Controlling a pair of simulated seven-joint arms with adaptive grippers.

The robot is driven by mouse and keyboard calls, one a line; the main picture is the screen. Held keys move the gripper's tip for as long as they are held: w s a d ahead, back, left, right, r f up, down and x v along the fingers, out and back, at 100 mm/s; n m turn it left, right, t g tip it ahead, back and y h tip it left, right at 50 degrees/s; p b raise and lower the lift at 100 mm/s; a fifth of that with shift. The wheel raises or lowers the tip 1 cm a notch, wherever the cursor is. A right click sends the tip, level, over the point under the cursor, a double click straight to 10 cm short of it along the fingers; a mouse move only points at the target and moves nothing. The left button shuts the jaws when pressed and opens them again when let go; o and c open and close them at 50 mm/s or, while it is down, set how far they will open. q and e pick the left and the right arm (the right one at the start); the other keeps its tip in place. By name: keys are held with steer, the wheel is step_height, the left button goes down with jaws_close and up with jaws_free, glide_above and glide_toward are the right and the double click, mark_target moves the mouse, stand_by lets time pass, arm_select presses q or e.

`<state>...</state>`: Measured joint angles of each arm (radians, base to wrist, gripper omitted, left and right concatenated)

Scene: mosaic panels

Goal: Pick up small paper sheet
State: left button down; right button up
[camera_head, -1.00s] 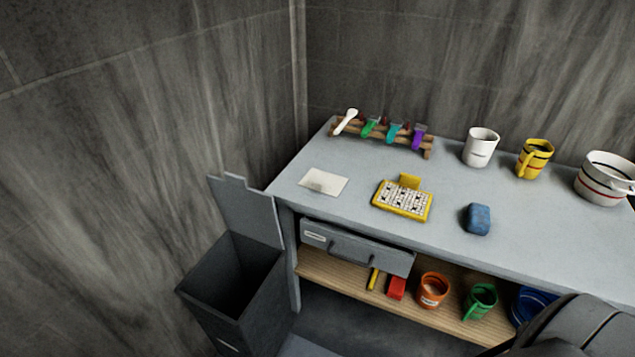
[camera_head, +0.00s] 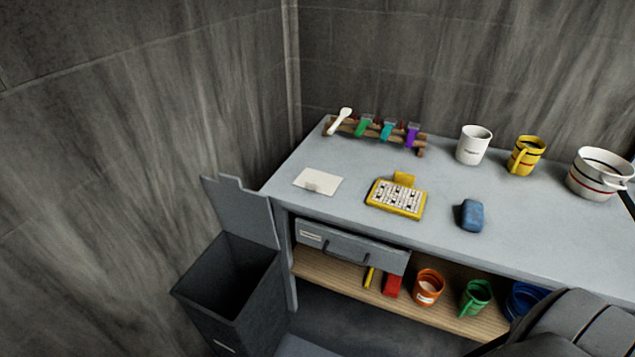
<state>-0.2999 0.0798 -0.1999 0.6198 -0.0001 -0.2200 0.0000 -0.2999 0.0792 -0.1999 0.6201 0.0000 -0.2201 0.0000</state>
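A small white paper sheet (camera_head: 318,179) lies flat on the grey tabletop near its left end, with a small greyish mark on its front part. It lies left of a yellow-framed mosaic panel (camera_head: 396,198). Neither of my grippers shows in the head view. A dark rounded shape at the bottom right corner covers part of the lower shelf; I cannot tell what it is.
A wooden rack (camera_head: 372,134) with coloured scoops stands behind the sheet. A white mug (camera_head: 473,146), yellow mug (camera_head: 525,157), striped bowl (camera_head: 597,175) and blue block (camera_head: 471,215) stand to the right. An open dark bin (camera_head: 232,292) stands at the table's left end.

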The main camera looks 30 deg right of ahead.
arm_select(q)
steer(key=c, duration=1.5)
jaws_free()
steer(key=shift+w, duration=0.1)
